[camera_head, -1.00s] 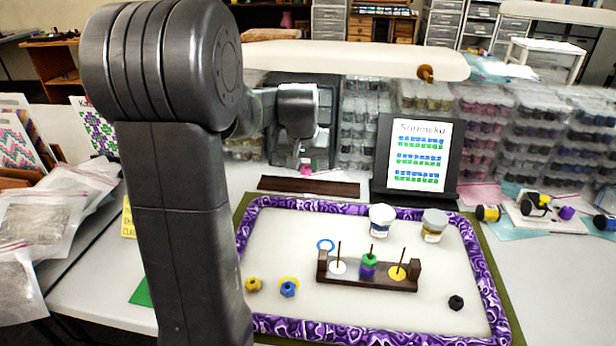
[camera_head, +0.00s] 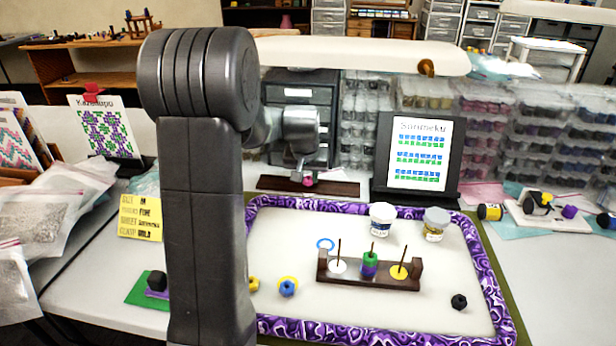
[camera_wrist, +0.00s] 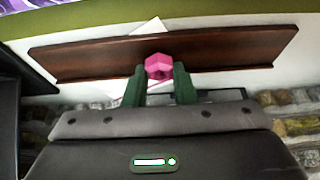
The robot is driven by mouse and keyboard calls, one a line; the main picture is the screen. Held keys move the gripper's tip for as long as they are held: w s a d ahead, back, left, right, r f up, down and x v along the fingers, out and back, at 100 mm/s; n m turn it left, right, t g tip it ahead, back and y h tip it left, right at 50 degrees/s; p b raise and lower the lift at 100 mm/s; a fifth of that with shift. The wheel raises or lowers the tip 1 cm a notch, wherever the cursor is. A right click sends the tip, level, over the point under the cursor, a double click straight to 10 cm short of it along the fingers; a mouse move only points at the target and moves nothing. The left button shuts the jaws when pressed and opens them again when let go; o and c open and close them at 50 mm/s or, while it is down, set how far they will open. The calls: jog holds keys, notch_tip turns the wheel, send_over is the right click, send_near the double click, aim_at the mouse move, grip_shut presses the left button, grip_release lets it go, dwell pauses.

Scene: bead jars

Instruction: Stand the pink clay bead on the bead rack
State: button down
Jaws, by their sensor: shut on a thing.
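The pink clay bead (camera_wrist: 159,66) is faceted and sits between the two green fingertips of my gripper (camera_wrist: 160,80) in the wrist view. My gripper is shut on it. In the head view the bead (camera_head: 308,181) shows small below my gripper (camera_head: 306,175), at the long dark brown board. This board, which looks like the bead rack (camera_head: 340,188), lies behind the purple-edged mat. In the wrist view the bead overlaps the middle of the board (camera_wrist: 225,52). I cannot tell whether the bead touches it.
A dark drawer cabinet (camera_head: 290,93) stands close behind the board. A pattern card on a black stand (camera_head: 416,155) is to its right. On the purple-edged mat (camera_head: 490,285) are a three-peg wooden stand (camera_head: 345,277), two jars and loose beads. The board's left and right stretches look bare.

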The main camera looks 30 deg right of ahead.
jog(key=shift+f, duration=0.1)
jog(key=shift+f, duration=0.15)
jog(key=c, duration=1.2)
grip_release()
jog(key=shift+r, duration=0.45)
jog(key=p+v, duration=0.1)
jog(key=v, duration=0.6)
